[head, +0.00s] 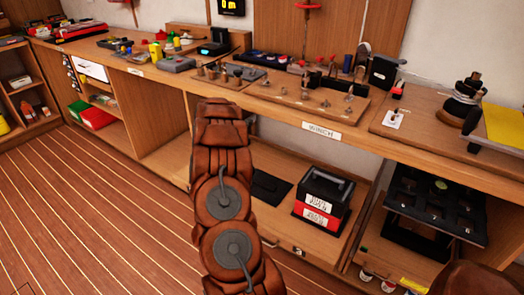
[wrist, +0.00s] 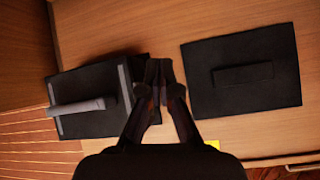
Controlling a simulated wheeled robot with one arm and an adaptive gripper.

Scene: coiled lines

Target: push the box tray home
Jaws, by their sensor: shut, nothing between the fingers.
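The box tray (head: 322,262) looks like the wooden, drawer-like shelf low under the bench, with a small fitting on its front edge. It carries a black box (head: 327,195) with a handle, white labels and a red lower part, and a flat black pad (head: 268,187) to its left. In the wrist view the box (wrist: 85,125) is at left with its grey handle, and the pad (wrist: 283,82) is at right. My gripper (wrist: 158,66) is shut and empty, in front of the box's right edge; I cannot tell whether it touches. The head view hides my gripper.
The workbench (head: 345,145) with winch parts and tools runs above the shelf. A black rack (head: 435,205) stands at right, with small jars (head: 388,286) below. Left are open compartments with red and green trays (head: 92,115). The striped wooden floor (head: 90,200) is clear at left.

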